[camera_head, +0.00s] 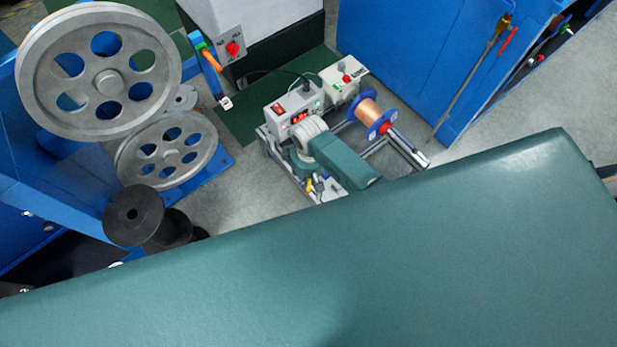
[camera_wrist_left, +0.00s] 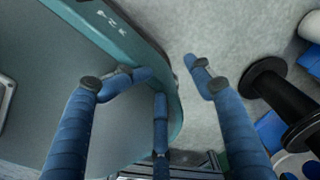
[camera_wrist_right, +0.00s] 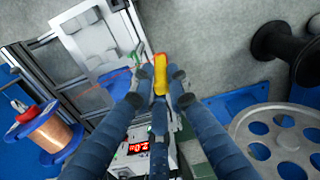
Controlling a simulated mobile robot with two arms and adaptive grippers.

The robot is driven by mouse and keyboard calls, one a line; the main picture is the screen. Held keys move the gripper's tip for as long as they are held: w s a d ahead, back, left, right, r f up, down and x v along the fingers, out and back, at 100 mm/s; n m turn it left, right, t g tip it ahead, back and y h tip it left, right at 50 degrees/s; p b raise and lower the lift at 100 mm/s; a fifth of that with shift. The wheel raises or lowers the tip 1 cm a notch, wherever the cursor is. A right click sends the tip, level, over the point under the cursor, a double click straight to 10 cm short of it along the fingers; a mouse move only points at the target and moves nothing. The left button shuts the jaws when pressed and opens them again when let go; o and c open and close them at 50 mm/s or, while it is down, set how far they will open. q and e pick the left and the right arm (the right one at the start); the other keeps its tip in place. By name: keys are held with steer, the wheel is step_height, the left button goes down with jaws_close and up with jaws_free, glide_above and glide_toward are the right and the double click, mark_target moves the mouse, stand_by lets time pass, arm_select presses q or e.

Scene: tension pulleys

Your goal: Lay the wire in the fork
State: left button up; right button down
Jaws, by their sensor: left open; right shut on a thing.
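My right gripper (camera_wrist_right: 158,76) is shut on a small yellow piece with a red edge (camera_wrist_right: 160,68) in the right wrist view. A thin red line, perhaps the wire (camera_wrist_right: 112,80), runs left from it. In the head view my right gripper (camera_head: 318,186) is small and partly hidden by my arm, with yellow between its fingers. A spool of copper wire (camera_head: 370,111) with blue flanges sits on the bench frame; it also shows in the right wrist view (camera_wrist_right: 54,133). My left gripper (camera_wrist_left: 172,76) is open and empty above the floor. I cannot pick out the fork.
Two grey pulley wheels (camera_head: 150,80) stand at the left, with a black spool (camera_head: 133,215) below them. A control box with a red display (camera_head: 298,114) is beside my right arm. Blue cabinets (camera_head: 410,50) stand behind. Grey floor (camera_head: 245,185) lies clear between.

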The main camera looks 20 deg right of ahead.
mark_target(308, 188)
steer(key=shift+a+f, duration=0.1)
steer(key=shift+a, duration=0.05)
steer(key=shift+f+b, duration=0.95)
steer(key=shift+f, duration=0.45)
steer(key=shift+f+b, duration=0.4)
steer(key=shift+f, duration=0.3)
steer(key=shift+f+b, duration=0.6)
steer(key=shift+f, duration=0.25)
arm_select(q)
steer(key=shift+w+d+f+b, duration=0.2)
steer(key=shift+w+f, duration=0.15)
steer(key=shift+f, duration=0.55)
steer(key=shift+w+d+f+b, duration=0.15)
steer(key=shift+w+f, duration=0.2)
steer(key=shift+f, duration=0.5)
steer(key=shift+w+d+f+b, duration=0.1)
steer(key=shift+w+d+f, duration=0.2)
steer(key=shift+f, duration=0.6)
arm_select(e)
steer(key=shift+f, duration=0.7)
arm_select(q)
steer(key=shift+a, duration=0.1)
